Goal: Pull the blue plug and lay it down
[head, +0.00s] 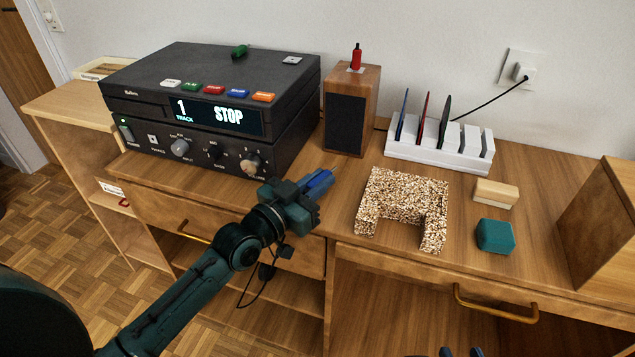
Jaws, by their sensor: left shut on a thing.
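The blue plug (319,180) is between the fingers of my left gripper (315,188), which is shut on it. The plug is tilted, its thin metal tip pointing up and right. It is over the desk, in front of the wooden speaker and right of the black player's knobs. Part of the plug is hidden by the fingers. I cannot tell its exact height above the desk. My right gripper (461,352) shows only as two dark fingertips, set apart, at the bottom edge.
A speckled U-shaped mat (402,198), a white rack (437,152), a wooden block (495,193) and a teal block (495,236) occupy the right side.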

